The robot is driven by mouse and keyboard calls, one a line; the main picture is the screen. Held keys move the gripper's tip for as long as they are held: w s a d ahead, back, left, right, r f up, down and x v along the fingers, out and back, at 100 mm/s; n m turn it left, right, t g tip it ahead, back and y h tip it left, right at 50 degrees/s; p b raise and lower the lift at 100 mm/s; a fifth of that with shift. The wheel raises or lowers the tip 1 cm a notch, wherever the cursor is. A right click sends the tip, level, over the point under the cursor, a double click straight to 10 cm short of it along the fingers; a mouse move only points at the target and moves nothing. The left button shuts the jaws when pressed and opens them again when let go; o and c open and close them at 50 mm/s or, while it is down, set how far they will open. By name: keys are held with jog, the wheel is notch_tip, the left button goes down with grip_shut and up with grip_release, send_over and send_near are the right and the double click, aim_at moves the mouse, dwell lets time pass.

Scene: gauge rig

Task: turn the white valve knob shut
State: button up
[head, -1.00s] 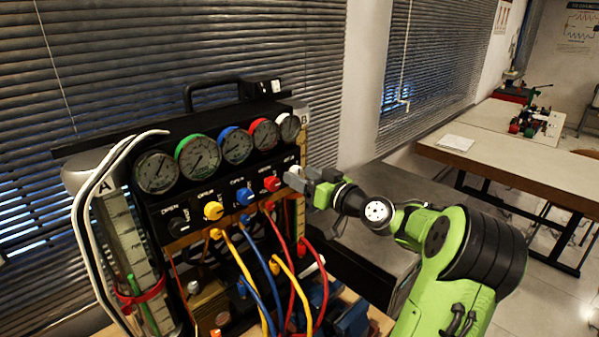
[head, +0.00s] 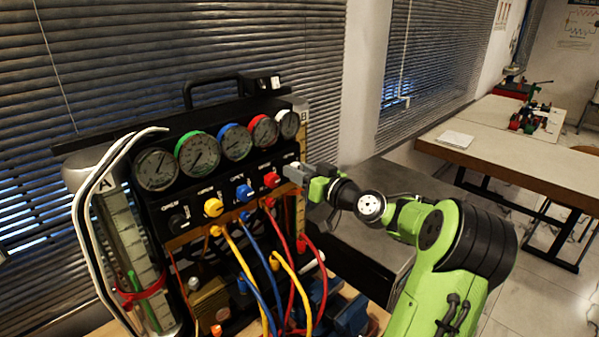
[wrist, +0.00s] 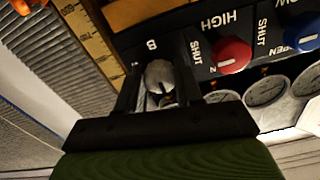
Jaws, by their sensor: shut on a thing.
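The white valve knob (wrist: 160,76) sits on the black panel of the gauge rig, at the right end of the knob row. In the wrist view it lies between my gripper's two dark fingers (wrist: 158,92). My gripper (head: 292,172) is shut on the knob at the panel's right side in the head view. There the fingers hide most of the knob. How far the knob is turned cannot be read. The red knob (head: 272,180) sits just left of it, and also shows in the wrist view (wrist: 232,56).
Blue (head: 243,193), yellow (head: 213,208) and black (head: 178,222) knobs continue the row to the left. Several round gauges (head: 236,142) stand above. Coloured hoses (head: 262,275) hang below the knobs. A grey bench top (head: 375,205) lies right of the rig.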

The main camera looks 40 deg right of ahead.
jog(key=shift+m+p, duration=5.15)
jog(key=shift+m, duration=3.75)
jog(key=o, duration=1)
jog(key=shift+o, duration=0.2)
jog(key=s+b, duration=0.3)
jog(key=s, duration=1.2)
jog(key=shift+s+d, duration=0.2)
jog(key=shift+s, duration=0.2)
